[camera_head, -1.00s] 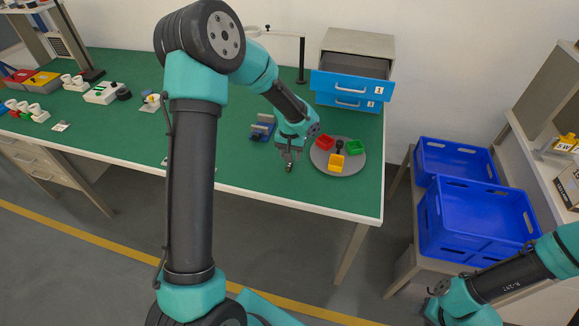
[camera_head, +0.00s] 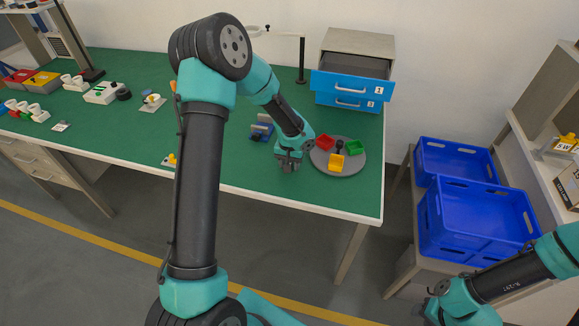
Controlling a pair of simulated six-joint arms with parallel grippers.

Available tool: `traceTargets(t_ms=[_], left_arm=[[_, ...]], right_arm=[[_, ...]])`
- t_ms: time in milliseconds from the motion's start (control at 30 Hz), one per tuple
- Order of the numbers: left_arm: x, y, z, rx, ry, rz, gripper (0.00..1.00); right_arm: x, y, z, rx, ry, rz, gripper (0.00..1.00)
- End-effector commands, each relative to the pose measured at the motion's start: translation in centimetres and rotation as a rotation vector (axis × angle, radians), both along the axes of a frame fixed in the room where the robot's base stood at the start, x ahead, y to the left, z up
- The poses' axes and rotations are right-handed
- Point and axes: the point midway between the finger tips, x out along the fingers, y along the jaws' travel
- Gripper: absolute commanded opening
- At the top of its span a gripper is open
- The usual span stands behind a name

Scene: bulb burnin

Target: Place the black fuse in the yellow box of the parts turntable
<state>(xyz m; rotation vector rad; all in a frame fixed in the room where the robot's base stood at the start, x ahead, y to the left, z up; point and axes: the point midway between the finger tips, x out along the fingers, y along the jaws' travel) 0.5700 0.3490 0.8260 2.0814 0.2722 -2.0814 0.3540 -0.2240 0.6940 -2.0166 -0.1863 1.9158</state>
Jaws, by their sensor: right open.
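The parts turntable (camera_head: 350,169) is a grey disc near the table's right front corner. It carries a yellow box (camera_head: 336,162), a red box (camera_head: 325,142) and a green box (camera_head: 355,147), with a black knob-like piece (camera_head: 339,146) between them. I cannot tell whether that piece is the black fuse, and no other fuse is clear.
A blue-and-grey fixture (camera_head: 262,130) stands just behind and left of the gripper. A blue-fronted drawer cabinet (camera_head: 352,85) stands at the back, its upper drawer open. Blue crates (camera_head: 475,220) stand at the right. Bulb parts and trays occupy the table's left side.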

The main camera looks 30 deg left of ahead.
Motion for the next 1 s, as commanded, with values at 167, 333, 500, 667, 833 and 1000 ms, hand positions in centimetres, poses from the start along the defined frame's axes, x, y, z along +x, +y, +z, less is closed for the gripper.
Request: traceTargets(t_ms=[167, 333, 500, 667, 833, 1000], left_arm=[[0.01, 0.0, 0.02, 0.0, 0.0, 0.0, 0.45], [0.01, 0.0, 0.02, 0.0, 0.0, 0.0, 0.29], [0.01, 0.0, 0.02, 0.0, 0.0, 0.0, 0.12], [0.0, 0.0, 0.02, 0.0, 0.0, 0.0, 0.0], [0.01, 0.0, 0.02, 0.0, 0.0, 0.0, 0.0], [0.02, 0.02, 0.21, 0.0, -0.001, 0.0, 0.0]], right_arm=[[0.0, 0.0, 0.0, 0.0, 0.0, 0.0, 0.43], [0.0, 0.0, 0.0, 0.0, 0.0, 0.0, 0.43], [0.0, 0.0, 0.0, 0.0, 0.0, 0.0, 0.43], [0.0, 0.0, 0.0, 0.0, 0.0, 0.0, 0.43], [0.0, 0.0, 0.0, 0.0, 0.0, 0.0, 0.43], [0.0, 0.0, 0.0, 0.0, 0.0, 0.0, 0.43]])
